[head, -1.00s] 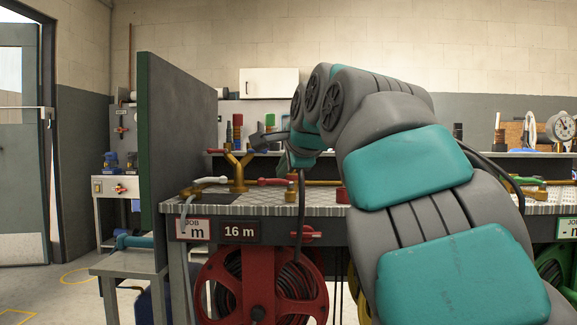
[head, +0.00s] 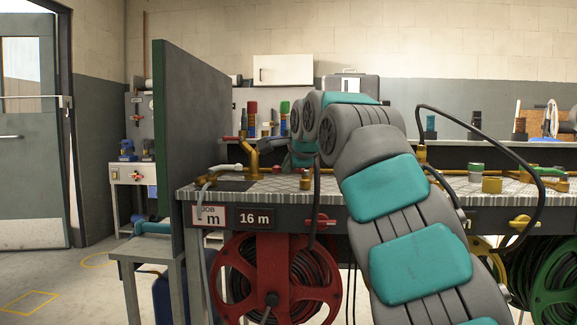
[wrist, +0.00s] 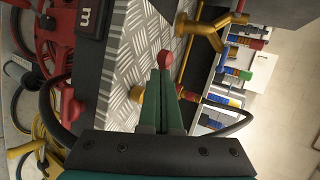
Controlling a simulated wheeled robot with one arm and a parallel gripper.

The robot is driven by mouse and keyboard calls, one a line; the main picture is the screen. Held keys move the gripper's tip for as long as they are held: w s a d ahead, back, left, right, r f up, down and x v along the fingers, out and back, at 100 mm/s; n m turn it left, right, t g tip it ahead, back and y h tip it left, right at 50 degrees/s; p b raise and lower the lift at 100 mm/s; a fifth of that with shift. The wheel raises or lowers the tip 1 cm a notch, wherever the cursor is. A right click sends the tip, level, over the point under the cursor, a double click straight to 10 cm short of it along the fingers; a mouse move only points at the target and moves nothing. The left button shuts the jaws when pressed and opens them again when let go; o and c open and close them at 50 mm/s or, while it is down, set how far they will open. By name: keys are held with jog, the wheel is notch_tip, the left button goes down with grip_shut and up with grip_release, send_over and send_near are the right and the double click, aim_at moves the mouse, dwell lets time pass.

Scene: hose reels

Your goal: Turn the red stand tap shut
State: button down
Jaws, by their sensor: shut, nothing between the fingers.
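The brass Y-shaped stand (head: 252,160) rises from the bench top left of my arm, with a small red lever (head: 230,138) at its upper left. Part of the brass stand shows at the top of the wrist view (wrist: 203,28). My gripper (wrist: 162,72) has its green fingers shut together above the checker-plate top. A rounded red knob or handle end (wrist: 166,58) shows just beyond the fingertips; I cannot tell whether they touch it or which tap it belongs to. In the head view my arm hides most of the gripper.
A dark upright panel (head: 190,140) borders the bench's left end. A red hose reel (head: 245,275) hangs below, under a "16 m" sign (head: 255,218) and a red front handle (head: 320,222). A black hose (head: 535,155) arches at right.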

jog(key=shift+w+a+r+p, duration=0.15)
jog(key=shift+a+r+p, duration=0.1)
jog(key=shift+p, duration=0.5)
jog(key=shift+w+a+m+h+p, duration=0.2)
jog(key=shift+m+h+p, duration=0.2)
jog(key=shift+p, duration=1.05)
jog(key=h+p, duration=0.1)
jog(key=p, duration=0.1)
jog(key=shift+a+m+p, duration=0.1)
jog(key=shift+m+p, duration=0.25)
jog(key=shift+m, duration=0.05)
jog(key=shift+w+a+p, duration=0.15)
jog(key=shift+w+p, duration=0.1)
jog(key=shift+p, duration=0.4)
jog(key=shift+w+a+f+t+p, duration=0.25)
jog(key=shift+w+t+p, duration=0.05)
jog(key=shift+w, duration=0.15)
